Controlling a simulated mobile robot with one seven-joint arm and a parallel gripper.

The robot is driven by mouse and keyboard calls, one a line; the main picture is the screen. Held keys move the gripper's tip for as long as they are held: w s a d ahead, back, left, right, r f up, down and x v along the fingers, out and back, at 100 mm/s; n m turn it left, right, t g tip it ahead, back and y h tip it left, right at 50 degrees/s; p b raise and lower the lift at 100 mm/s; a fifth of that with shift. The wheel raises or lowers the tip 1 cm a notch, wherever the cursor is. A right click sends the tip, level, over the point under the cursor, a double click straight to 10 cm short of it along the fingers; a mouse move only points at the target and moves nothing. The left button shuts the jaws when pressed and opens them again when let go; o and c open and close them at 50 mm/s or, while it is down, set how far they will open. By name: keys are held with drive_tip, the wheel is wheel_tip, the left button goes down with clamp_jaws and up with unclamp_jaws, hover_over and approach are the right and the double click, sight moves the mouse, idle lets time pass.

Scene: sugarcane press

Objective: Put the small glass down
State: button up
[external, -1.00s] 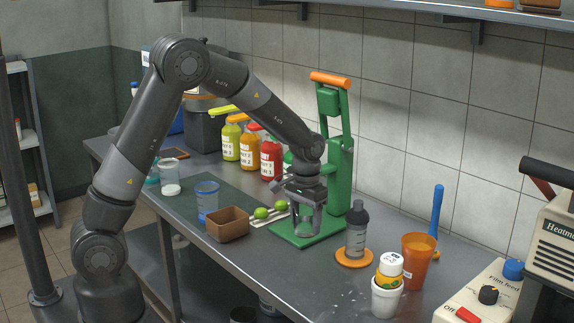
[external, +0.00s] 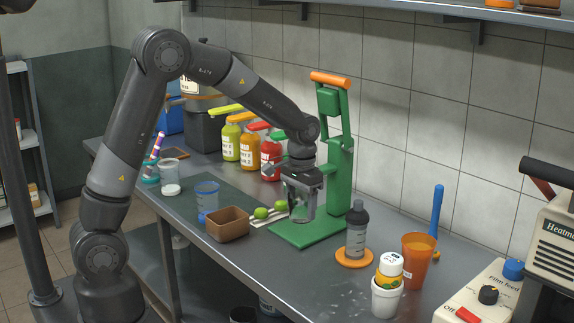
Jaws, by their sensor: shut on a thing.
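My gripper (external: 302,186) points down in front of the green press (external: 340,165). It is shut on the small glass (external: 302,208), a clear glass held upright between the fingers. The glass is in front of the press column and over the left part of the green press base (external: 307,232). From this angle it appears raised above the base. The fingers hide part of its upper side.
Two limes (external: 261,213) and a brown box (external: 228,224) are left of the glass. A blue measuring cup (external: 207,196) stands farther left. A shaker bottle (external: 357,232) on an orange coaster (external: 354,257) stands to the right.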

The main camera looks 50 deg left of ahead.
wheel_tip(320, 180, up, 17)
drive_tip(key=w+a+n, duration=0.2)
drive_tip(key=a+n, duration=0.3)
drive_tip(key=a, duration=1.6)
drive_tip(key=s+a+n, duration=0.2)
drive_tip(key=s+a, duration=0.1)
drive_tip(key=a, duration=0.7)
drive_tip(key=s+a+n, duration=0.2)
drive_tip(key=s+a, duration=0.1)
drive_tip(key=a, duration=0.8)
wheel_tip(320, 180, down, 29)
drive_tip(key=shift+w+r, duration=0.1)
drive_tip(key=shift+r, duration=0.1)
drive_tip(key=shift+f, duration=0.1)
drive_tip(key=o, duration=1)
wheel_tip(320, 180, up, 12)
drive_tip(key=shift+r, duration=0.15)
